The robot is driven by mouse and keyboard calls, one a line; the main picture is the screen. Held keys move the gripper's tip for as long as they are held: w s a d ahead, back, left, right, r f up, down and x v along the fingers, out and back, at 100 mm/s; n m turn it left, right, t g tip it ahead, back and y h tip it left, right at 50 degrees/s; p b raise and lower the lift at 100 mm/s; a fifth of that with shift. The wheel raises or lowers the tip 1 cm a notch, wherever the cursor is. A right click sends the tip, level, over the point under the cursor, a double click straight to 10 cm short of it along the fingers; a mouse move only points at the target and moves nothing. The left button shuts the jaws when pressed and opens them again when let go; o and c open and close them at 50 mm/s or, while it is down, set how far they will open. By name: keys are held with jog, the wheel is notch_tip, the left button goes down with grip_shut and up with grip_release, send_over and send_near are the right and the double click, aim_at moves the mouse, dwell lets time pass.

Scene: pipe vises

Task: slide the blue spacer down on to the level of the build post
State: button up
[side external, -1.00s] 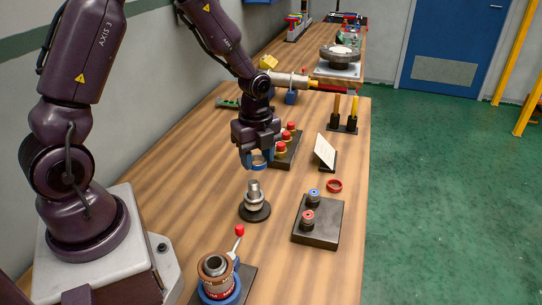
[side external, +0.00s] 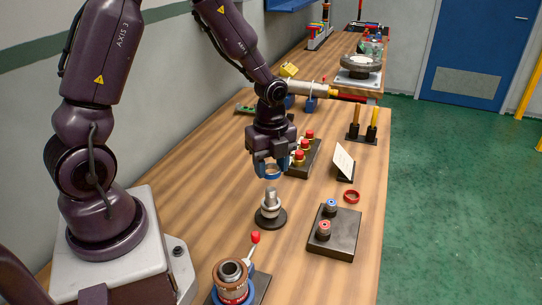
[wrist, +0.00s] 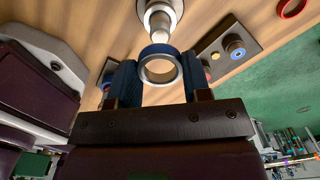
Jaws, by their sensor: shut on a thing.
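The blue spacer (side external: 271,176) is a short blue ring with a silver inner face. My gripper (side external: 271,168) is shut on it, one finger on each side. The build post (side external: 270,196) is a silver stepped pin with wider collars, upright on a round black base. The spacer is held just above the post's top, apart from it in the side view. In the wrist view the spacer (wrist: 159,49) hangs between the blue fingers, and the post (wrist: 160,18) shows beyond its upper rim. Exact centring over the post is hard to tell.
A black block (side external: 330,238) with blue-topped and red-topped pegs is right of the post. A loose red ring (side external: 351,196) lies behind it. A stacked fixture (side external: 232,282) with a red-knobbed lever stands in front. Red-topped parts (side external: 304,153) are close behind my gripper.

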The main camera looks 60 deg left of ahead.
aim_at(271, 189)
jog(key=shift+f, duration=1.55)
jog(key=shift+f, duration=2.55)
jog(key=o, duration=1)
notch_tip(271, 189, up, 13)
